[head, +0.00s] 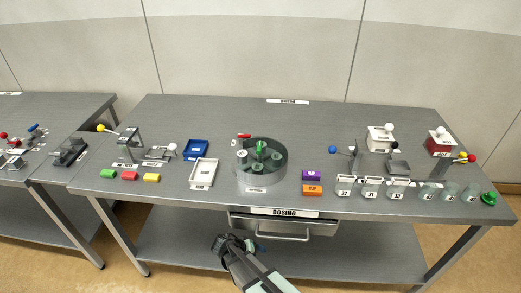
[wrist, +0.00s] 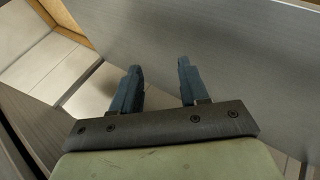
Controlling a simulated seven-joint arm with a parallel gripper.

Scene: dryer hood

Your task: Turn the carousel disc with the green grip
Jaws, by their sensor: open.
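The carousel disc (head: 250,173) sits inside a round grey drum (head: 263,183) near the middle of the table in the head view. Its green grip (head: 260,148) stands up near the disc's centre, with several small grey-green cups around it. My gripper (head: 232,240) is low in front of the table, by the drawer, well apart from the carousel. In the wrist view my gripper (wrist: 157,85) has its two dark blue fingers spread, with nothing between them. The carousel does not show in the wrist view.
A drawer with a handle (head: 282,236) under a DOSING label hangs below the table's front edge. Several glass jars line the right front.

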